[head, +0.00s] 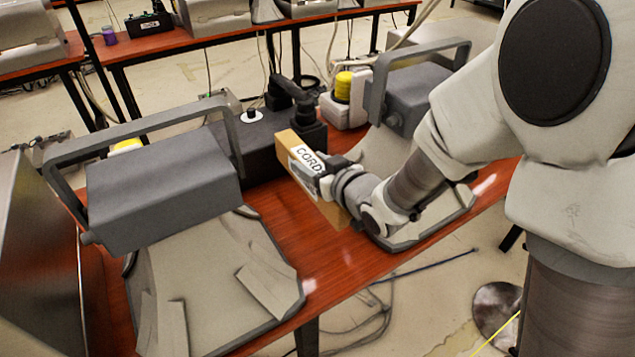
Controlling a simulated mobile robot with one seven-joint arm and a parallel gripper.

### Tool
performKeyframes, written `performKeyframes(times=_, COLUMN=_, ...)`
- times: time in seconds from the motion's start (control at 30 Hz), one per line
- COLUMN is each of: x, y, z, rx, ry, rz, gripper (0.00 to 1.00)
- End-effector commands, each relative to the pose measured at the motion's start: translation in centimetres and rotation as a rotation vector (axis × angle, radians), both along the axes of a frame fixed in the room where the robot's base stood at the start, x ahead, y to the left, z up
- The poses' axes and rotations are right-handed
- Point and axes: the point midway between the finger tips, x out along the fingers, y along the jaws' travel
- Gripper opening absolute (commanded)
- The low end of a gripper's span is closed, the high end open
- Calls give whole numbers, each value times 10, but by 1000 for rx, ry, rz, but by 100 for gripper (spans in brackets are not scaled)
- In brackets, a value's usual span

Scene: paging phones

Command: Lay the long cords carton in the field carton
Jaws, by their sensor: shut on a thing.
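The long cords carton (290,146) is a narrow tan box with a white label whose visible letters read "CORD". It is tilted and held over the red-brown table, near the middle of the head view. My gripper (325,178) is shut on the carton, and its wrist hides part of the lower side. A tan end of the carton shows below the wrist. I cannot tell whether the carton touches the table. I cannot make out a field carton in this view.
A grey handled unit (160,195) on a pale base stands at left, and a similar unit (405,95) stands behind my arm. Between them are a dark box (262,140) and a white device with a yellow top (343,105). Bare table (320,255) shows in front.

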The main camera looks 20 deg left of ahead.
Motion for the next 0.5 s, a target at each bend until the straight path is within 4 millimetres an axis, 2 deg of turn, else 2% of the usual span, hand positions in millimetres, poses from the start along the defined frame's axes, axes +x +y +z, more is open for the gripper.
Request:
performKeyframes(times=0.03, x=0, y=0, z=-15, rx=-1, ry=1, rz=1, gripper=0)
performKeyframes(times=0.1, x=0, y=0, z=-26, rx=1, ry=0, rz=1, gripper=0)
performKeyframes(times=0.37, x=0, y=0, z=-45, rx=2, ry=-1, rz=0, gripper=0)
performKeyframes(times=0.5, x=0, y=0, z=-66, rx=0, ry=0, rz=0, gripper=0)
